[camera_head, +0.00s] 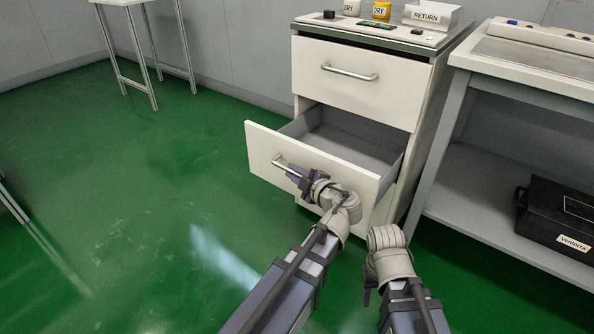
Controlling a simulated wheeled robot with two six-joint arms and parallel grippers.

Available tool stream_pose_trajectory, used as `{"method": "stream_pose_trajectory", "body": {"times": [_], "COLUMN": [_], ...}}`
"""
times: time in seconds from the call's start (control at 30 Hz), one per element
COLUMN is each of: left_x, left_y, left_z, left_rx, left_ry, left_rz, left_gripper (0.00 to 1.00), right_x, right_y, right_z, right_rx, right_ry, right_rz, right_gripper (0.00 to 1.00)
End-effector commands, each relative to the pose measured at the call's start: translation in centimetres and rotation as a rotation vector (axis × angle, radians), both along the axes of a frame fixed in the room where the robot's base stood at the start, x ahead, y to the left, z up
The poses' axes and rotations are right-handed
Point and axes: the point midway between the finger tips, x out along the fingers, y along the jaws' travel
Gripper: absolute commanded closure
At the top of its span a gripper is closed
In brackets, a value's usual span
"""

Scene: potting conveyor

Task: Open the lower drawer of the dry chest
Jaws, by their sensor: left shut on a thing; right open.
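The dry chest (440,95) is a pale cabinet with two drawers. Its upper drawer (352,90) is closed and has a bar handle (349,73). Its lower drawer (343,188) is pulled well out, and its grey inside looks empty where I see it. My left gripper (292,172) is shut on the lower drawer's bar handle (279,163), near the middle of the drawer front; the gripper and wrist cover the handle's right part. My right gripper (368,291) is low, in front of the chest and to the right, apart from the drawer; its fingers are mostly hidden behind its wrist.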

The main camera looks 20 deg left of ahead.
Motion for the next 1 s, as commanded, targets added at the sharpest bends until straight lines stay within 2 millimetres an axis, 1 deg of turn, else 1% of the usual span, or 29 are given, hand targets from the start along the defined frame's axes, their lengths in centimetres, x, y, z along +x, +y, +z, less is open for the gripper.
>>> {"method": "stream_pose_trajectory", "body": {"times": [0.27,0.3,0.57,1.0], "left_x": [0.02,0.02,0.01,-0.24], "left_y": [-0.14,-0.14,-0.08,0.22], "left_z": [-0.07,-0.07,-0.03,0.25], "left_rx": [-0.002,-0.002,-0.001,0.000], "left_ry": [0.001,0.001,0.000,0.000], "left_rz": [-0.003,-0.003,-0.002,-0.001], "left_gripper": [1.00,0.82,0.53,0.53], "right_x": [0.01,0.01,0.00,-0.01], "right_y": [-0.01,-0.01,0.00,-0.01], "right_z": [-0.02,-0.02,-0.01,0.24], "right_rx": [0.000,0.000,0.000,0.000], "right_ry": [0.000,0.000,0.000,0.000], "right_rz": [0.000,0.000,0.000,0.000], "right_gripper": [0.50,0.50,0.50,0.50]}}
